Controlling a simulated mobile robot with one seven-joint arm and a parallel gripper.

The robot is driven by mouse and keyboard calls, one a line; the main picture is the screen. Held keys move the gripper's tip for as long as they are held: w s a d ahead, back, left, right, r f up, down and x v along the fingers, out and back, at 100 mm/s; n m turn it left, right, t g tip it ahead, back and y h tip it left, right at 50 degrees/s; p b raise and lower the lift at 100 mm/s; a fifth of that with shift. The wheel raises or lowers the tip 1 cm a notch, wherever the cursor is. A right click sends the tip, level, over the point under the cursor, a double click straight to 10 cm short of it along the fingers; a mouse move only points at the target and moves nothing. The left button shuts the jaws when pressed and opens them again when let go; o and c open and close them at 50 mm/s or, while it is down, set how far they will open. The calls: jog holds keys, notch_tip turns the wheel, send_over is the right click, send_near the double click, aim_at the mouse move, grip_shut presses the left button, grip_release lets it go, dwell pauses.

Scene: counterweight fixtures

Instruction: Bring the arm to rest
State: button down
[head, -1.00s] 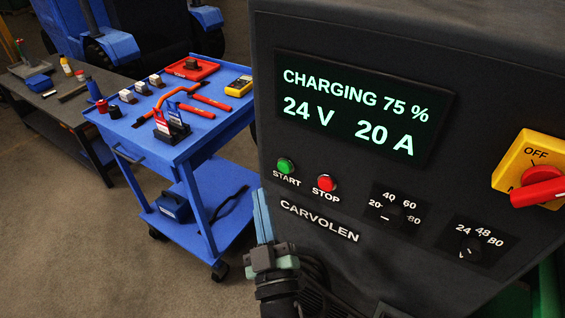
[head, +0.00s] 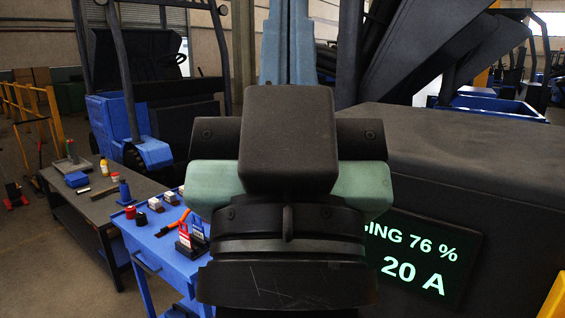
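My gripper (head: 289,40) stands large in the middle of the head view, seen from behind, with its pale blue fingers pointing up. The fingers lie close together with no clear gap, and I see nothing held between them. A black block on my wrist hides their lower part. The charger (head: 450,155) is the dark cabinet at the right, and its screen (head: 418,262) reads 76 % and 20 A where my arm does not cover it. My gripper appears clear of the charger, in front of it in this view.
A blue tool cart (head: 160,245) with red and black items, small blocks and an orange-handled tool is partly hidden behind my arm at the left. A dark workbench (head: 105,195) stands further left. A forklift (head: 150,100) is behind.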

notch_tip(320, 180, up, 14)
jog(key=p, duration=1.3)
jog(key=shift+s+a+f, duration=0.2)
jog(key=shift+s+a, duration=0.05)
jog(key=shift+s, duration=0.2)
